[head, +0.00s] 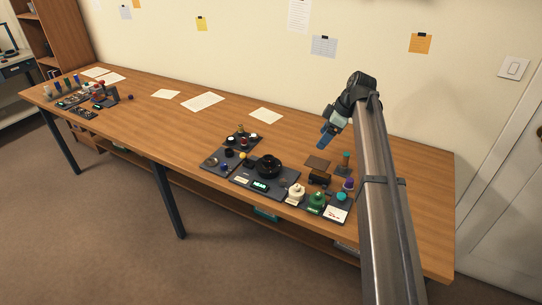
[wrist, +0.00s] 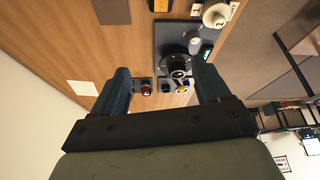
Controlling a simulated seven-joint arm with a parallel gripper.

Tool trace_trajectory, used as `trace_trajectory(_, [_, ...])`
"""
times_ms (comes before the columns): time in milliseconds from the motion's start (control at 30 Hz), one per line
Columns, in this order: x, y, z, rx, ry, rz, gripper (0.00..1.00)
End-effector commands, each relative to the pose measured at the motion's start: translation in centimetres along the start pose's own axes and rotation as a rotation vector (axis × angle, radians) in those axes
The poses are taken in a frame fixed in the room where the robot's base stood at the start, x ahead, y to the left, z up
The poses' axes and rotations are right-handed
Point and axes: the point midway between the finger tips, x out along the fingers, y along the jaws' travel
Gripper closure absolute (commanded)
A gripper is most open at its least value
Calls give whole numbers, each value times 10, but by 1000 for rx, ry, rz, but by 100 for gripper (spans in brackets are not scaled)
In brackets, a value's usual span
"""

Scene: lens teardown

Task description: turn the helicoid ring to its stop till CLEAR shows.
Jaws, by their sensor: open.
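The helicoid ring (head: 268,166) is black and round and stands on a dark grey base plate (head: 285,178) near the bench's front edge. A small green-lit display (head: 260,186) is in front of it; its word is too small to read surely. In the wrist view the ring (wrist: 178,64) shows between the finger lines, nearer the right finger, and the display (wrist: 207,47) is beyond it. My gripper (head: 325,137) is raised above the bench, to the right of and behind the ring, apart from it. Its jaws (wrist: 164,75) are open with nothing held.
A cream knob (head: 296,192), a green knob (head: 316,201) and a teal-topped part (head: 341,197) stand right of the ring. A small tray (head: 215,163) with several parts is to its left. Brown blocks (head: 318,168) lie under my gripper.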

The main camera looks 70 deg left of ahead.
Motion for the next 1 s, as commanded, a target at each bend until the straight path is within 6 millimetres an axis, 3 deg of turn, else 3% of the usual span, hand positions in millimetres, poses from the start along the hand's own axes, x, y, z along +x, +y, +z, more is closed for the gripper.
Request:
trace_trajectory(33, [9,4,-30,-43,-2,-27,24])
trace_trajectory(100, [18,3,-60,-91,-5,-56,24])
trace_trajectory(200, [28,-1,-94,-146,-9,-90,24])
trace_trajectory(333, [36,-5,-119,-187,-12,-116,24])
trace_trajectory(667, [63,-12,-126,-201,-12,-125,24])
trace_trajectory(1000, [122,-19,-124,-200,-12,-125,24])
